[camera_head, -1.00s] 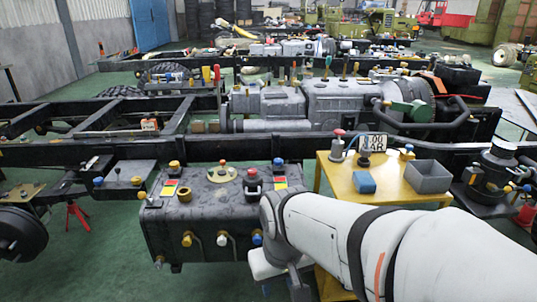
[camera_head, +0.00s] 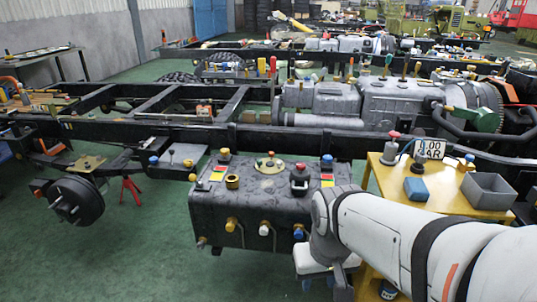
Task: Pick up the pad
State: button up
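A small blue block (camera_head: 416,189) lies on the yellow table (camera_head: 385,176) at the right, in front of the number plate. It may be the pad, but I cannot tell for sure; no other thing in view is clearly a pad. My white arm reaches in from the lower right, in front of the yellow table. Its wrist (camera_head: 322,232) bends down near the right front of the dark tank.
A grey open bin (camera_head: 487,191), a red-topped fitting (camera_head: 391,150) and a number plate (camera_head: 430,148) share the yellow table. The dark tank (camera_head: 262,205) and long chassis rails (camera_head: 130,133) block the middle. Green floor (camera_head: 130,260) is free at the lower left.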

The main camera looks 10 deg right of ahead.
aim_at(415, 189)
jog(key=u, duration=0.15)
jog(key=k, duration=0.4)
jog(key=z, duration=1.1)
jog(key=i, duration=1.5)
jog(key=z, duration=0.15)
